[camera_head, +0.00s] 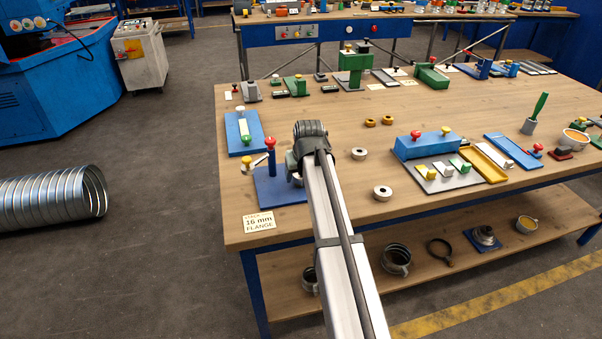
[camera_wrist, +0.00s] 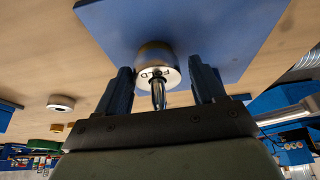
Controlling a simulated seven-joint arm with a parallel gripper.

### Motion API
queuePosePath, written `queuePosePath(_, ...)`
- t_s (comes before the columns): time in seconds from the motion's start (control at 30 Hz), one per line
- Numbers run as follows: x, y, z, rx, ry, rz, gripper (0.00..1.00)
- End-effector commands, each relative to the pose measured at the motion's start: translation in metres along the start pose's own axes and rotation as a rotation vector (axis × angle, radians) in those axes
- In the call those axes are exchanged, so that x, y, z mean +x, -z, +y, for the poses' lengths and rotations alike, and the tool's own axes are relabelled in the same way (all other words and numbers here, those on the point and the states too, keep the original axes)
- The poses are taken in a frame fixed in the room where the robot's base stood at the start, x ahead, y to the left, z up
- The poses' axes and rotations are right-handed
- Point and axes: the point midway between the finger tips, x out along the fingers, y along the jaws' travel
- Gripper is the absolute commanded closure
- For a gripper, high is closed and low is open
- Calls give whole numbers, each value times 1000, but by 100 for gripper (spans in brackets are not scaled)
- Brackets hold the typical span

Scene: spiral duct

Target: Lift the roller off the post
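The roller (camera_wrist: 152,58), a short metal cylinder with a pale face lettered "FOLD", sits around a shiny post (camera_wrist: 158,97) on a blue plate (camera_wrist: 225,30). My gripper (camera_wrist: 160,78) is open, its two dark fingers on either side of the roller with gaps visible between. In the head view, the blue plate (camera_head: 275,192) lies at the table's near left. A grey bit of the roller (camera_head: 297,180) shows beside my gripper, which hides most of it and the post. My fingertips are hidden there.
A blue post with a red knob (camera_head: 271,160) stands close left of my gripper. Pale rings (camera_head: 382,192) and small orange rings (camera_head: 370,122) lie to the right. A blue block with knobs (camera_head: 430,145) stands farther right. Bare wood lies between.

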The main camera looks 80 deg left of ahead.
Motion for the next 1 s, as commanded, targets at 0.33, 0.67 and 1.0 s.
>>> queuePosePath(0.33, 0, 0, -1, 0, 2, -1, 65)
queuePosePath(0.67, 0, 0, -2, -1, 5, 0, 57)
queuePosePath(1.0, -1, 0, -4, -1, 7, 0, 84)
